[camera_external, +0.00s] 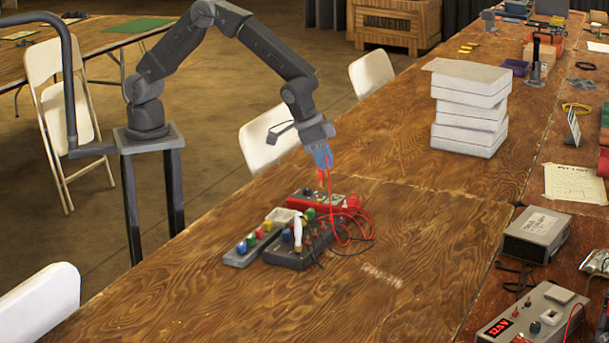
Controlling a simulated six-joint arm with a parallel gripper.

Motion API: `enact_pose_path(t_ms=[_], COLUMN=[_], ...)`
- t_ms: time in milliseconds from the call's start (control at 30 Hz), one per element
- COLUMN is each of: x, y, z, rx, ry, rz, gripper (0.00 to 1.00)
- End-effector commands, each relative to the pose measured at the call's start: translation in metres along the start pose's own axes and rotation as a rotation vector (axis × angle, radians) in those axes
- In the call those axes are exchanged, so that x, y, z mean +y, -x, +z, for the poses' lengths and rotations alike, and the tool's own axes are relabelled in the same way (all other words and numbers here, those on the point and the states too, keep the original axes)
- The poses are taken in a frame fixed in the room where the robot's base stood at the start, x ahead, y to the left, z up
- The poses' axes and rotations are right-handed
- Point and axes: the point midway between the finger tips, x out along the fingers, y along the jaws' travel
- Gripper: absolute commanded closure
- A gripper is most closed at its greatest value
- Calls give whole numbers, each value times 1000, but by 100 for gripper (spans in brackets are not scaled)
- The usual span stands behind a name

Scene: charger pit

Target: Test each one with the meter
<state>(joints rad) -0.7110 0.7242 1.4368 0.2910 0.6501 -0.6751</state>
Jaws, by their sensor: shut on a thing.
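My gripper (323,168) hangs over the near part of the long wooden table, pointing down. It is shut on a red probe (326,184) whose red lead runs down from it. Below is a red box (310,198), perhaps the meter; its face is too small to read. A dark box (292,252) with coloured knobs and a white upright piece stands just in front of it. A grey strip (240,257) with several coloured caps lies to its left. Red and black leads (355,225) loop on the right side. I cannot tell what the probe tip touches.
A stack of white boxes (470,110) stands farther back on the table. A grey box (537,235) and a unit with a red lit display (535,315) are at the right. The table's near middle is clear. White chairs (270,135) line the left edge.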

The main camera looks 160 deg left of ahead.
Motion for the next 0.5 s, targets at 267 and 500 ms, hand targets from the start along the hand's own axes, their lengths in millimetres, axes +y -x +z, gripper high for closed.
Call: enact_pose_path(t_ms=[267,500], x=[86,104], y=[-5,-10], z=[26,34], rx=[1,1], ry=[-205,-249], rz=[85,103], gripper=[100,100])
